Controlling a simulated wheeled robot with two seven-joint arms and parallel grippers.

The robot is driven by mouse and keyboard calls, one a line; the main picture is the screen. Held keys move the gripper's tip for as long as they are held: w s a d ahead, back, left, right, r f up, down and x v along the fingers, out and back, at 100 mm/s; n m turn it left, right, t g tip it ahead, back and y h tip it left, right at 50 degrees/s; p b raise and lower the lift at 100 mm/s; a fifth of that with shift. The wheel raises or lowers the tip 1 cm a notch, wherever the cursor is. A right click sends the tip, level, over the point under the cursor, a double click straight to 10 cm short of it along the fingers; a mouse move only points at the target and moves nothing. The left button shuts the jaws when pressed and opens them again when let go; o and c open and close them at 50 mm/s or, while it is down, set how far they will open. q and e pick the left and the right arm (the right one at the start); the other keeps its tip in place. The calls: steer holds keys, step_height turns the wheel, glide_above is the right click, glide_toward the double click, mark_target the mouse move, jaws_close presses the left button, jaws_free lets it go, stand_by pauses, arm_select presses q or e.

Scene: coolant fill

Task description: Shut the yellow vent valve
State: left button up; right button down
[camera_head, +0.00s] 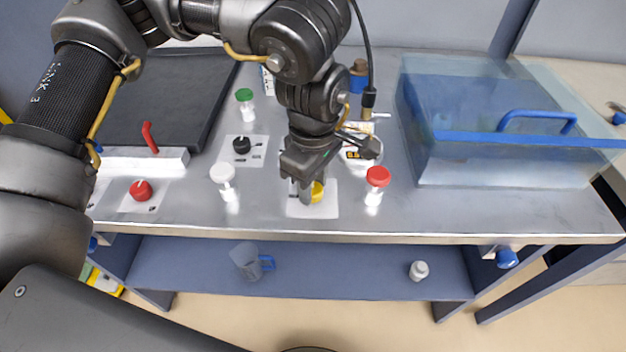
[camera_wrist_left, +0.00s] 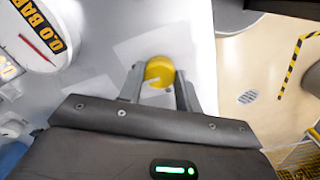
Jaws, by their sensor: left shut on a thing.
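The yellow vent valve (camera_head: 317,192) is a round yellow knob on a white plate (camera_head: 325,208) near the front edge of the metal bench. My left gripper (camera_head: 308,191) reaches down over it from above and partly hides it. In the left wrist view the yellow knob (camera_wrist_left: 159,72) sits between the two fingers of my left gripper (camera_wrist_left: 158,84), which are shut on it. A pale mark shows on the knob's face. My right gripper is not in view.
A red-capped vial (camera_head: 376,178) stands close right of the gripper and a white-capped vial (camera_head: 224,176) stands left. A red knob (camera_head: 141,190) and a black knob (camera_head: 242,145) lie further left. A gauge (camera_wrist_left: 38,32) is near the wrist. A clear blue tank (camera_head: 500,125) fills the right.

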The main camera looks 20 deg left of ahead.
mark_target(313, 188)
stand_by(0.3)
arm_select(q)
steer(key=o, duration=1)
step_height(313, 188, up, 11)
steer(key=shift+p, duration=0.35)
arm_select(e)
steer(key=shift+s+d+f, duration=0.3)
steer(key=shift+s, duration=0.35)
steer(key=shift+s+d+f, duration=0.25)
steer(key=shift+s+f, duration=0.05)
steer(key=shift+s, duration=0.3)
arm_select(q)
steer(key=shift+f, duration=0.1)
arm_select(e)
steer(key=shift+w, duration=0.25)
